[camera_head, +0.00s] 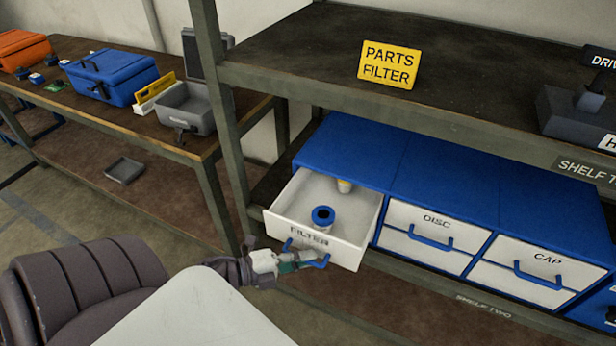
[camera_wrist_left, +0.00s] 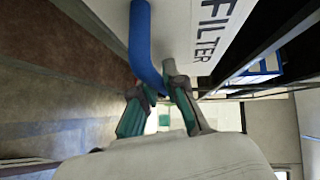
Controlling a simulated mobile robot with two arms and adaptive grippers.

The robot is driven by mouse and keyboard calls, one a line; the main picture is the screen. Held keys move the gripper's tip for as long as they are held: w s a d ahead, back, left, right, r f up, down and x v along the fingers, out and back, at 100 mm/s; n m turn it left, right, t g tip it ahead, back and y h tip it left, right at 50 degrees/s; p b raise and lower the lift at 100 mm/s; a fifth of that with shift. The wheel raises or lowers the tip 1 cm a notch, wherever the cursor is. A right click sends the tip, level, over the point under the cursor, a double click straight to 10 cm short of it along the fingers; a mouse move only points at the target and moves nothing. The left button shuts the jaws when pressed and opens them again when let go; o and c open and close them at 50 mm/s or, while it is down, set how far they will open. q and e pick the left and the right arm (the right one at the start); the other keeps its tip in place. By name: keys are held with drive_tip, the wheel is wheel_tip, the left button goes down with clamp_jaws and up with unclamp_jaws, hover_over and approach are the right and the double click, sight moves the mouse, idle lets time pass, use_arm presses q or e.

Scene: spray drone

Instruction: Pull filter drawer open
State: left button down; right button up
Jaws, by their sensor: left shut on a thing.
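The white filter drawer (camera_head: 345,248) is pulled part way out of the blue cabinet (camera_head: 350,150) on the lower shelf. Its front reads FILTER, and the lettering also shows in the left wrist view (camera_wrist_left: 208,30). My left gripper (camera_head: 302,262) is shut on the blue drawer handle (camera_head: 320,263). In the left wrist view its fingers (camera_wrist_left: 160,92) close around the handle (camera_wrist_left: 143,45). My right gripper is not in view.
The DISC drawer (camera_head: 431,232) and CAP drawer (camera_head: 533,270) beside it are shut. A yellow PARTS FILTER sign (camera_head: 389,63) stands on the upper shelf. A shelf post (camera_head: 224,120) rises left of the drawer. A side table holds a blue case (camera_head: 112,76) and grey bin (camera_head: 190,108).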

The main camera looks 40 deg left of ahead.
use_arm(q)
drive_tip(key=c, duration=1.2)
unclamp_jaws()
drive_tip(key=v, duration=1.2)
drive_tip(key=shift+a, duration=0.1)
